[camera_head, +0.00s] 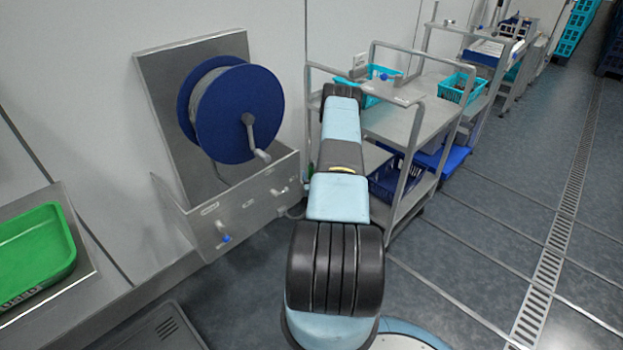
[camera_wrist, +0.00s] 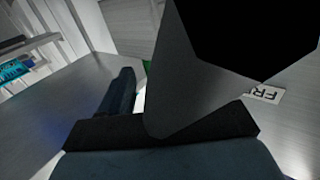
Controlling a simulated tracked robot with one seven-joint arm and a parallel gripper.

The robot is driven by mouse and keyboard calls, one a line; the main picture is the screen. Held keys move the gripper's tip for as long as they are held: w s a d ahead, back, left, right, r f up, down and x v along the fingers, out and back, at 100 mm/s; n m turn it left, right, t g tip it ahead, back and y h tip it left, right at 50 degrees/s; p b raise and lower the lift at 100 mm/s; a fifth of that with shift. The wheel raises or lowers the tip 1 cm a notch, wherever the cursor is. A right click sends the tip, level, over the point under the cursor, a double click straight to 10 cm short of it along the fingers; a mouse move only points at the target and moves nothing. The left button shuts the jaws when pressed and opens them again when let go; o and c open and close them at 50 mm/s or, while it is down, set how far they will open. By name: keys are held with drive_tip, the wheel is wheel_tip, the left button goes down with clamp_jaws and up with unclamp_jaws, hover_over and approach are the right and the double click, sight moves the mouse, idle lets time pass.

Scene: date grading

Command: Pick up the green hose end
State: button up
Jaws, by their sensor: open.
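In the wrist view my gripper (camera_wrist: 143,88) is open, with a dark finger on the left and a large grey-black shape close to the lens on the right. A small patch of green (camera_wrist: 147,66) shows in the gap between them; it may be the green hose end, but most of it is hidden. In the head view a tiny green bit (camera_head: 310,169) shows just left of my arm, beside the metal panel. My arm hides my gripper in that view. I cannot tell whether my gripper touches the green thing.
A blue hose reel (camera_head: 238,112) with a crank hangs on the wall above a metal box (camera_head: 247,205). Metal trolleys (camera_head: 407,128) with teal baskets (camera_head: 459,88) and a dark blue crate (camera_head: 388,184) stand right of my arm. A green tray (camera_head: 72,245) lies at left. Floor at right is clear.

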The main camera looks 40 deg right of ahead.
drive_tip(key=shift+x, duration=2.25)
drive_tip(key=shift+r, duration=0.1)
drive_tip(key=shift+c, duration=0.4)
drive_tip(key=c, duration=1.1)
